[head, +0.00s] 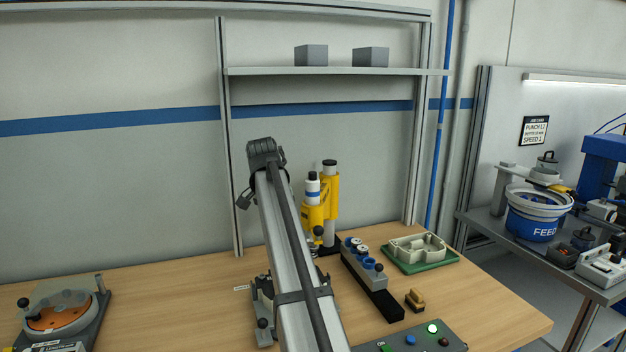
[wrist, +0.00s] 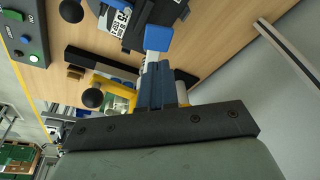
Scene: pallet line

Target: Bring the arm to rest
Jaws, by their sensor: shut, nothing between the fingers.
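My gripper (wrist: 156,70) shows in the wrist view as a dark bar with two narrow dark-blue fingers side by side. The fingers are shut with no gap that I can see. Just beyond their tips is a white and blue part (wrist: 158,38), in front of a dark round fixture with a printed label; I cannot tell whether the fingertips touch it. In the head view my arm rises from the bottom centre over the wooden bench (head: 165,290). I cannot make out the fingers there.
A yellow press (head: 321,205), a black rail with blue-topped parts (head: 372,280), a green tray (head: 420,263) and a button box (head: 432,340) stand to the right of my arm. A round orange fixture (head: 62,315) stands far left. Bare bench lies between it and my arm.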

